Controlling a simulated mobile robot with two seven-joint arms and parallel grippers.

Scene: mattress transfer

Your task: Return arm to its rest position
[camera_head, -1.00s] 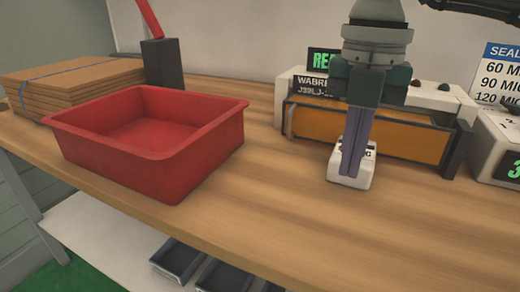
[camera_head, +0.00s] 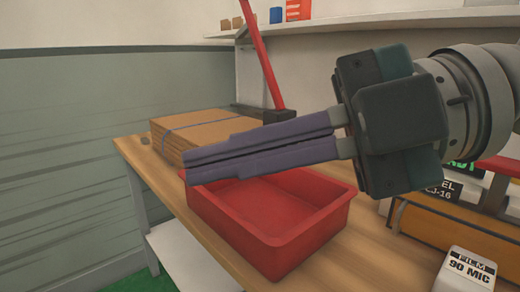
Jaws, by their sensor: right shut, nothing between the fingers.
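My right gripper (camera_head: 188,168) comes in from the right side of the head view, large and close to the camera. Its two purple fingers lie together, shut, and point left with nothing between them. It is in front of the red tray and covers part of the tray's far rim. The rest of my right arm (camera_head: 470,100) runs off the right edge. My left gripper is not in view.
An empty red tray (camera_head: 268,254) stands on the wooden table (camera_head: 350,270). A strapped cardboard stack (camera_head: 200,130) lies behind it. A white "90 MIC" film box (camera_head: 464,272) and an orange-fronted machine (camera_head: 450,228) are at right. A shelf (camera_head: 400,20) is above.

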